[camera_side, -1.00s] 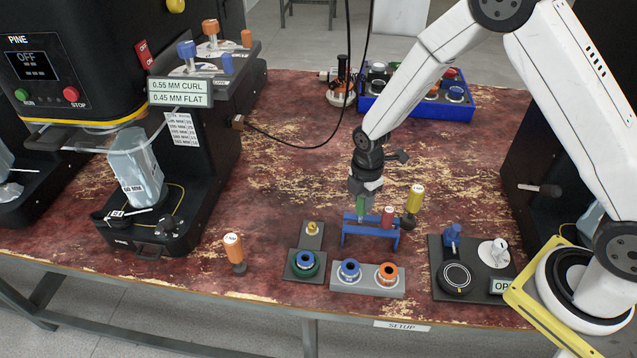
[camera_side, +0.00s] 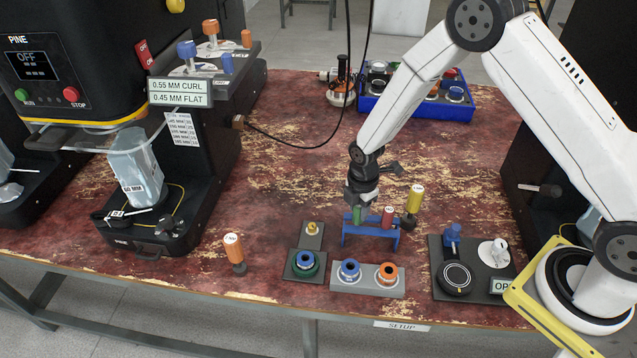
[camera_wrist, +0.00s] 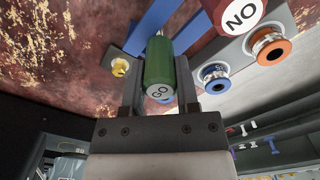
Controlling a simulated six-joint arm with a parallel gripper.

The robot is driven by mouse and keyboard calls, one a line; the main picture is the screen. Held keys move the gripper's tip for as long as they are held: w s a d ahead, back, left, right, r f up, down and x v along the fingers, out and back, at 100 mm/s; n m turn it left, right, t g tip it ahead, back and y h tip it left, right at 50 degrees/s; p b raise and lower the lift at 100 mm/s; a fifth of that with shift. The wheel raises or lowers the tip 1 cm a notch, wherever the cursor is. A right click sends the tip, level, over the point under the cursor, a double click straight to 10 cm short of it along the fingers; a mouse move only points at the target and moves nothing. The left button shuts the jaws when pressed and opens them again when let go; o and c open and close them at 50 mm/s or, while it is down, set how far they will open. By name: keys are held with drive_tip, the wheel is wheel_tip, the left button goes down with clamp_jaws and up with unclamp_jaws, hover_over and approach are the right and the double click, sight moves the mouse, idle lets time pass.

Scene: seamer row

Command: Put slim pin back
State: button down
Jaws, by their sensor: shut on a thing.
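The slim pin appears as a green-handled pin marked GO (camera_wrist: 160,68). My gripper (camera_wrist: 158,85) is shut on it, one finger on each side of the handle. In the side view the green pin (camera_side: 357,215) is upright at the left end of the blue rack (camera_side: 371,234), below my gripper (camera_side: 359,206). Its lower end is hidden, so I cannot tell whether it is in the rack's hole. A red pin marked NO (camera_wrist: 241,13) stands at the rack's right end; it also shows in the side view (camera_side: 388,217).
A yellow-handled tool (camera_side: 415,199) stands just right of the rack. In front are a grey block with blue and orange rings (camera_side: 367,291) and a plate with a green ring (camera_side: 305,266). An orange-handled tool (camera_side: 233,249) stands left.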

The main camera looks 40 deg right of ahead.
drive_tip(key=shift+f, duration=0.35)
drive_tip(key=shift+c, duration=1.8)
unclamp_jaws()
wheel_tip(320, 180, up, 13)
drive_tip(key=shift+f, duration=0.15)
drive_tip(key=s+d+r+m+t, duration=0.1)
drive_tip(key=s+r+m, duration=0.2)
drive_tip(key=s+m, duration=0.4)
drive_tip(key=s+d+r+m+t, duration=0.1)
drive_tip(key=s+d+r+m, duration=0.1)
drive_tip(key=s+m, duration=0.5)
drive_tip(key=shift+s+d+r+m+t, duration=0.35)
drive_tip(key=shift+r+m, duration=0.5)
drive_tip(key=shift+m, duration=1.15)
